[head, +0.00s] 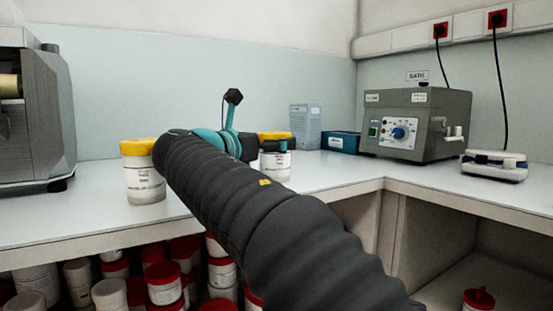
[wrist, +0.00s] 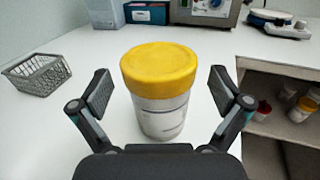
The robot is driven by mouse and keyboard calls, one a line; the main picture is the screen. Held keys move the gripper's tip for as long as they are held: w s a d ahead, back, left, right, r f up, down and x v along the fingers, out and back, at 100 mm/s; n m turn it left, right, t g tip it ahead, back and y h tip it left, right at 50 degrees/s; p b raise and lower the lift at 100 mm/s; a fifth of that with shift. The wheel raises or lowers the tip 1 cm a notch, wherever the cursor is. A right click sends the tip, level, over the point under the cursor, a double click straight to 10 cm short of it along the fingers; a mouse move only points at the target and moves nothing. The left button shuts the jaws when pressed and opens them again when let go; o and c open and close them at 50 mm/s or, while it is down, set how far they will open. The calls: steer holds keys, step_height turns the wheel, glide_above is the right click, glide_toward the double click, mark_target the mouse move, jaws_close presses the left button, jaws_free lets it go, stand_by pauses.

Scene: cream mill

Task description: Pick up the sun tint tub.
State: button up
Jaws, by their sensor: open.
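A white tub with a yellow lid (wrist: 160,95) stands upright between the two fingers of my gripper (wrist: 161,84) in the wrist view. The fingers are spread wide, one on each side, with a gap to the tub. In the head view, two yellow-lidded tubs stand on the counter: one at left (head: 144,182) and one at right (head: 276,166), partly behind my arm. My gripper (head: 250,147) is beside the right one, which appears to be the tub in the wrist view. The label print is too small to read, so I cannot confirm which is sun tint.
A wire basket (wrist: 36,74) stands left of the tub. A grey bath unit (head: 412,124), a blue box (head: 340,142) and a scale (head: 494,166) stand at the back and right. Several red-lidded tubs (head: 165,285) fill the shelf below. The counter around the tub is clear.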

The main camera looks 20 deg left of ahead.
steer(key=shift+x, duration=0.9)
steer(key=c, duration=1.3)
steer(key=shift+c, duration=0.2)
